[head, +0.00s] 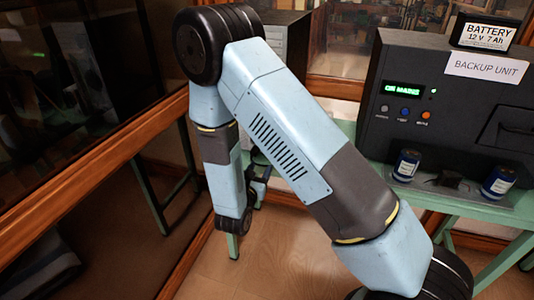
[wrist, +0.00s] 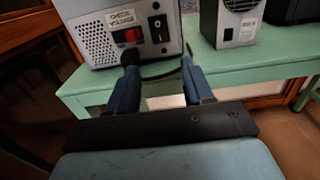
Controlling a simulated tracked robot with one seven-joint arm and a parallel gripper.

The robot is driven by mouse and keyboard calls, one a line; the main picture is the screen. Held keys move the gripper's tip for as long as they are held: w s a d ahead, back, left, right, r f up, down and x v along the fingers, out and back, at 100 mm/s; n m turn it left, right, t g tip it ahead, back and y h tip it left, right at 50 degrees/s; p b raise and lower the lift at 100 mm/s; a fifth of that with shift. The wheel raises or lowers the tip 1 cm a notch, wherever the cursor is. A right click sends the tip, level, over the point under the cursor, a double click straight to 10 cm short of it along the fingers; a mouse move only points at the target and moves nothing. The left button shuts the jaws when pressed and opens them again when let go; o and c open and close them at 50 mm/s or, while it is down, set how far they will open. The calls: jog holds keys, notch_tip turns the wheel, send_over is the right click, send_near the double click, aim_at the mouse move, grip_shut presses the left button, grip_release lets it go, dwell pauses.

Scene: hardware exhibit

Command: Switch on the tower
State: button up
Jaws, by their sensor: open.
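A grey metal case (wrist: 97,43) with a perforated side stands on the green bench in the wrist view. Its face has a "CHECK VOLTAGE" label (wrist: 121,18), a red switch (wrist: 132,35) and a black rocker switch (wrist: 158,28). I cannot tell which way the rocker is set, nor for certain whether this case is the tower. My gripper (wrist: 159,62) is open and empty, its two blue fingers pointing at the case's lower front. The left fingertip overlaps the area below the red switch; contact is unclear. In the head view my arm hides most of the gripper.
A second case with a fan grille (wrist: 241,4) stands to the right on the green bench (wrist: 228,66). A black backup unit (head: 452,100) shows a lit green display (head: 403,89), with blue cylinders (head: 406,165) before it. A wood-framed glass panel (head: 70,80) borders the left.

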jog(key=x, duration=1)
jog(key=shift+w+d, duration=0.1)
jog(key=shift+w, duration=0.05)
jog(key=shift+c, duration=0.4)
